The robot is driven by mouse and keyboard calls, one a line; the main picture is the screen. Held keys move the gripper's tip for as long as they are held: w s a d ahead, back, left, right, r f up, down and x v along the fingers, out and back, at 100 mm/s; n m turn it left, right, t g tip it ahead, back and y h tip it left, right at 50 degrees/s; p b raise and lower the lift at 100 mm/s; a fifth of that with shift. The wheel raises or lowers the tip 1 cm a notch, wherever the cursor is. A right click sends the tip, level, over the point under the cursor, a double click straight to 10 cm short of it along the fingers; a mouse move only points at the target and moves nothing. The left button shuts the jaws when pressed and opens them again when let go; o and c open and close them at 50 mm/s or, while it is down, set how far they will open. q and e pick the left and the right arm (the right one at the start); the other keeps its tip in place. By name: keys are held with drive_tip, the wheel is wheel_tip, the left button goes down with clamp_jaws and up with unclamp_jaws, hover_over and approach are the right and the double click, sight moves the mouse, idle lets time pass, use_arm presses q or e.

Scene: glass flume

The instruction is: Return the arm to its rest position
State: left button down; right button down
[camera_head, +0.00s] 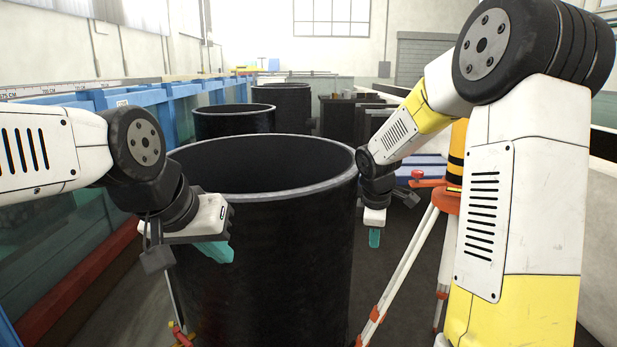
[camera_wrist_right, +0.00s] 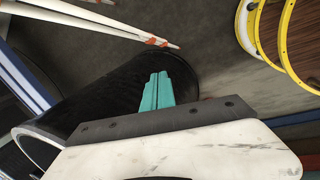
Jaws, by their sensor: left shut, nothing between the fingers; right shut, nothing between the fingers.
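My left gripper (camera_head: 217,251) hangs at the left in the head view, in front of the left side of a big black cylinder (camera_head: 270,260). Its teal fingers are together and empty. My right gripper (camera_head: 374,238) points down beside the cylinder's right side, with its teal fingers together and nothing between them. My right arm rises high at the right and folds back down to that gripper. In the right wrist view the shut teal fingers (camera_wrist_right: 157,92) show against the dark cylinder (camera_wrist_right: 110,90). I cannot tell whether either gripper touches the cylinder.
A tripod with white legs (camera_head: 407,262) and an orange head (camera_head: 447,199) stands close by my right arm. More black cylinders (camera_head: 234,121) stand behind. The blue-framed glass flume (camera_head: 90,100) runs along the left. Grey floor (camera_head: 395,300) shows right of the big cylinder.

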drive_tip(key=s+a+r+m+t+y, duration=0.1)
drive_tip(key=s+r+m, duration=0.5)
drive_tip(key=s, duration=0.6)
drive_tip(key=s+a+r+m+t+y, duration=0.1)
drive_tip(key=s+r+m+t+y, duration=0.1)
drive_tip(key=s+r+m, duration=0.5)
drive_tip(key=s+m, duration=0.1)
drive_tip(key=s, duration=0.4)
drive_tip(key=shift+s+a+r, duration=0.2)
drive_tip(key=shift+s+a, duration=0.15)
drive_tip(key=shift+a, duration=0.05)
